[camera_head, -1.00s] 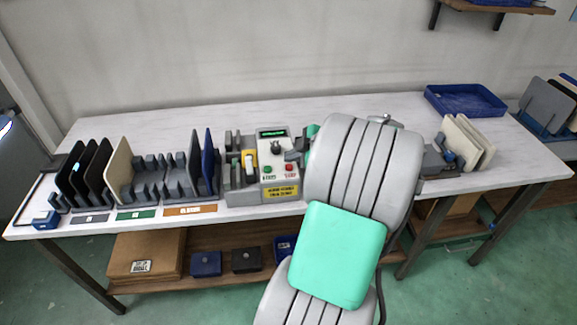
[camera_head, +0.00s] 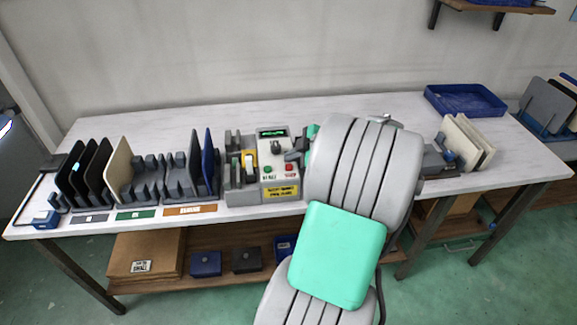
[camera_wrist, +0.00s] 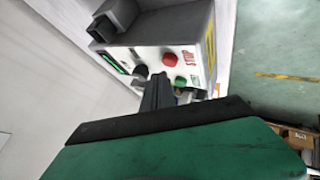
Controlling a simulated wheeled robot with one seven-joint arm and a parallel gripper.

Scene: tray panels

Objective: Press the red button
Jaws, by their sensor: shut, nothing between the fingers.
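The red button (camera_head: 289,168) is a small round cap on the sloped front of a grey control box (camera_head: 291,194), right of a green button (camera_head: 268,170). In the wrist view the red button (camera_wrist: 170,60) is beside the word STOP, with the green button (camera_wrist: 180,81) below it. My gripper (camera_wrist: 160,76) is shut and empty. Its fingers point at the panel and show just below and left of the red button in the picture; I see no contact with the button. In the head view my arm hides most of the gripper.
A dark knob (camera_head: 276,147) and a lit display (camera_head: 271,133) sit above the buttons. Racks with upright panels (camera_head: 120,172) stand to the left on the white table (camera_head: 200,118). A blue tray (camera_head: 464,103) and cream panels (camera_head: 468,145) stand to the right.

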